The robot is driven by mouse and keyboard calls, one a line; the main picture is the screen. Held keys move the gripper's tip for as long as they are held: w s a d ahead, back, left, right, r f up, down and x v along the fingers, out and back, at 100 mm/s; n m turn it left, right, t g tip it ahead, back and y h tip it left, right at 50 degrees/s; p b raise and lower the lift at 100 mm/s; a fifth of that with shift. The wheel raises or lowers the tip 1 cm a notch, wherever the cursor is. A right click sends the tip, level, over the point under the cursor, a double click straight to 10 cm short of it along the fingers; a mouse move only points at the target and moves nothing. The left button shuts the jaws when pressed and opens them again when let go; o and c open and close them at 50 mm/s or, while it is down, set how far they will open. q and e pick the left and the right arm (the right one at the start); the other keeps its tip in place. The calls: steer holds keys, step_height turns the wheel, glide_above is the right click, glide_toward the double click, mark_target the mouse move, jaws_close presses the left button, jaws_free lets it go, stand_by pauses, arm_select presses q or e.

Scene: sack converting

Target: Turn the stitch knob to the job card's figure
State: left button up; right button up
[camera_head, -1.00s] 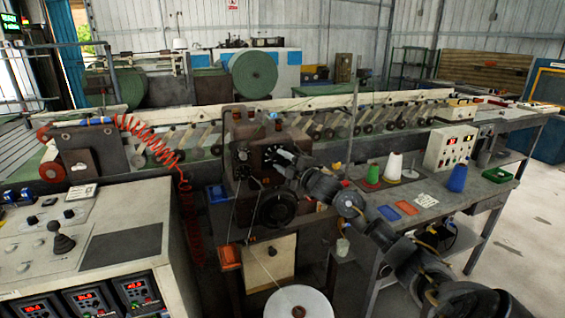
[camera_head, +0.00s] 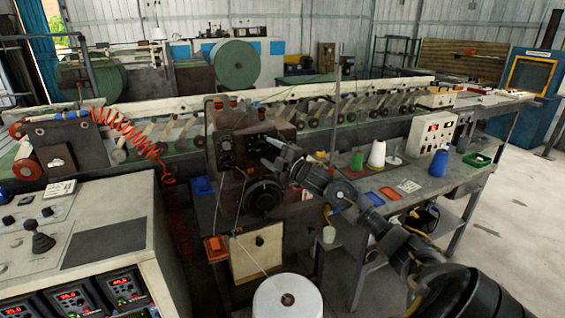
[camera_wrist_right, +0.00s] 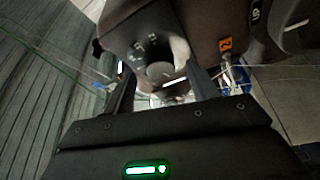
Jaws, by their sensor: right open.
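The dark brown stitching machine (camera_head: 222,120) stands at the middle of the head view. In the right wrist view, a round grey knob (camera_wrist_right: 158,71) sits on its dark housing, with pale dial marks beside it. My right gripper (camera_wrist_right: 160,86) is open, with one finger on each side of the knob in that view; I cannot tell whether they touch it. In the head view the right gripper (camera_head: 268,150) is at the machine's front right. A white printed card (camera_head: 409,186) lies on the bench, too small to read. My left gripper is not in view.
A control console (camera_head: 110,200) stands at the left. Threads run near the gripper.

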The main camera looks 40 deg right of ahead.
steer(key=s+f+b, duration=0.1)
steer(key=s+b, duration=0.1)
steer(key=s, duration=0.6)
steer(key=shift+s+d, duration=0.2)
steer(key=shift+s, duration=0.15)
